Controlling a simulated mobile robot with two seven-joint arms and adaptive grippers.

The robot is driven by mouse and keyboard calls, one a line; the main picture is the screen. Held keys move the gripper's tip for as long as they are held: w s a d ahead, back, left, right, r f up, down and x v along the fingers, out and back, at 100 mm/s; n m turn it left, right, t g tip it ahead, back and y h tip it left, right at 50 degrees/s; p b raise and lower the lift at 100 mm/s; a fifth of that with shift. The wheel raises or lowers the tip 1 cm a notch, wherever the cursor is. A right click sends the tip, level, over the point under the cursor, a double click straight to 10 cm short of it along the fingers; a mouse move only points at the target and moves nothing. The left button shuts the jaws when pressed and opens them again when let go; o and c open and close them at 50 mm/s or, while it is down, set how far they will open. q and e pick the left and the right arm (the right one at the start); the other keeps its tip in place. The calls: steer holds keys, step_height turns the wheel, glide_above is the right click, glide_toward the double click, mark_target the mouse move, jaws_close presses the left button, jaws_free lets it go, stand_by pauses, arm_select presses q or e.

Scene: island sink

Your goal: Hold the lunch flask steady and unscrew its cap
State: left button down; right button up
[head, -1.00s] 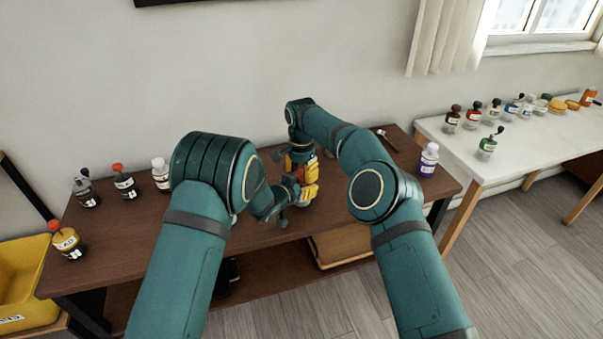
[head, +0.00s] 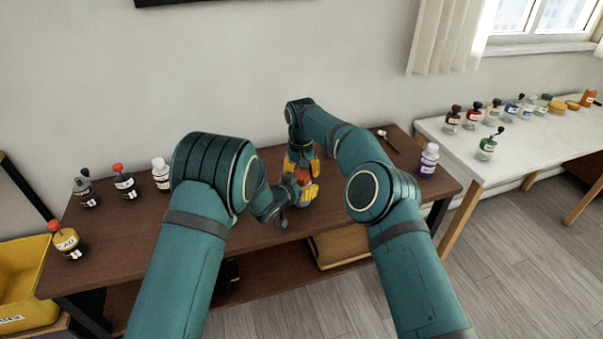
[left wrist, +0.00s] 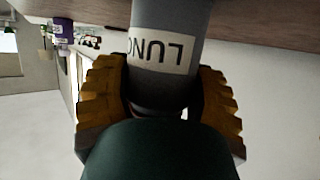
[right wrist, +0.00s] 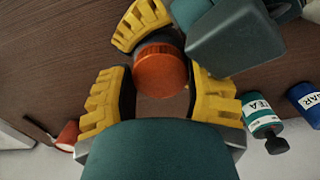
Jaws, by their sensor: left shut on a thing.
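The lunch flask is a grey cylinder with a white label and stands on the brown table. In the left wrist view the flask body (left wrist: 165,88) appears upside down between the yellow fingers of my left gripper (left wrist: 160,70), which is shut on it. The orange-red cap (right wrist: 161,70) is on top of the flask; it also shows in the head view (head: 303,177). My right gripper (right wrist: 160,82) comes from above, its yellow fingers apart on either side of the cap, with gaps showing. In the head view the arms and fingers hide most of the flask.
Dark bottles (head: 124,182) and a white bottle (head: 160,175) stand at the table's left. A purple bottle (head: 428,160) and a small spoon-like item (head: 387,139) are at the right. A white table (head: 470,160) with several jars adjoins. A yellow bin (head: 22,285) is at far left.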

steer(key=shift+o, duration=0.8)
steer(key=shift+a, duration=0.1)
steer(key=shift+o, duration=0.4)
steer(key=shift+r, duration=2.25)
steer(key=m, duration=0.3)
steer(key=r+m, duration=0.1)
steer(key=m, duration=0.1)
steer(key=shift+r+m, duration=0.2)
steer(key=shift+m, duration=0.2)
steer(key=m, duration=0.2)
steer(key=r+m, duration=0.1)
steer(key=m, duration=0.3)
steer(key=shift+r+m, duration=0.3)
steer(key=shift+r, duration=0.05)
steer(key=shift+f, duration=3.95)
